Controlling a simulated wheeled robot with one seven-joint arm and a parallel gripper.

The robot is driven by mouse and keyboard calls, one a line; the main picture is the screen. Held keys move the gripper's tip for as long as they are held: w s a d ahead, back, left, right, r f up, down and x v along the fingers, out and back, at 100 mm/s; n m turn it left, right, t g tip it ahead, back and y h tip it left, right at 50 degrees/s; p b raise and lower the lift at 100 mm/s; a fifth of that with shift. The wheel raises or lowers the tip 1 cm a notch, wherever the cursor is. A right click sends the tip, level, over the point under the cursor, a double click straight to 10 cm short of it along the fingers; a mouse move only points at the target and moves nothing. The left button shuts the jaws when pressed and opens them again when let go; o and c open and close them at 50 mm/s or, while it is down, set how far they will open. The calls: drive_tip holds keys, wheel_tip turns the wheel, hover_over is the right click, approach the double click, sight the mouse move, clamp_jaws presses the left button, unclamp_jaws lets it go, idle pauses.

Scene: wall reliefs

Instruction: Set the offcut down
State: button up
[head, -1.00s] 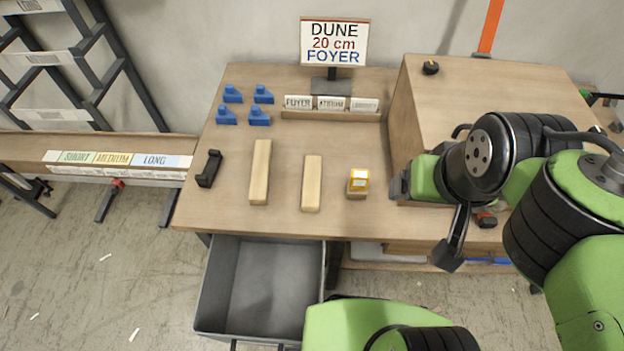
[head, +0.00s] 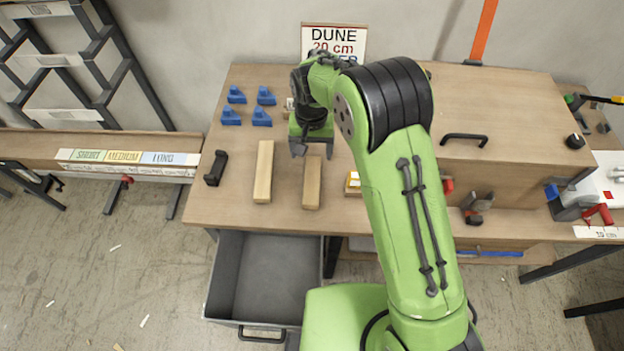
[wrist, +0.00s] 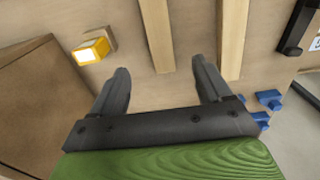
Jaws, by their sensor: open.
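Two pale wooden strips lie apart on the workbench, a left one (head: 264,172) and a right one (head: 312,184). I cannot tell which, if either, is the offcut. My gripper (head: 314,154) is open and empty, at the far end of the right strip in the head view. In the wrist view the right strip (wrist: 157,35) lies ahead, lined up between the open fingers (wrist: 160,72), with the left strip (wrist: 232,40) beside it. My arm partly covers a small wooden block with a yellow-and-white top (head: 353,182); it shows in the wrist view (wrist: 92,50).
Several blue blocks (head: 237,95) and a black bracket (head: 215,168) stand on the bench's left. A grey open drawer (head: 262,275) sits below its front edge. A wooden box (head: 500,100) fills the right. A rail labelled SHORT, MEDIUM, LONG (head: 125,157) adjoins the bench's left side.

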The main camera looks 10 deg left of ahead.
sight(312, 179)
wheel_tip(312, 179, down, 14)
drive_tip(key=b, duration=0.2)
drive_tip(key=shift+b, duration=0.3)
drive_tip(key=c, duration=1.2)
wheel_tip(312, 179, up, 10)
drive_tip(key=shift+r+p, duration=0.1)
drive_tip(key=shift+p, duration=0.95)
drive_tip(key=shift+d, duration=0.1)
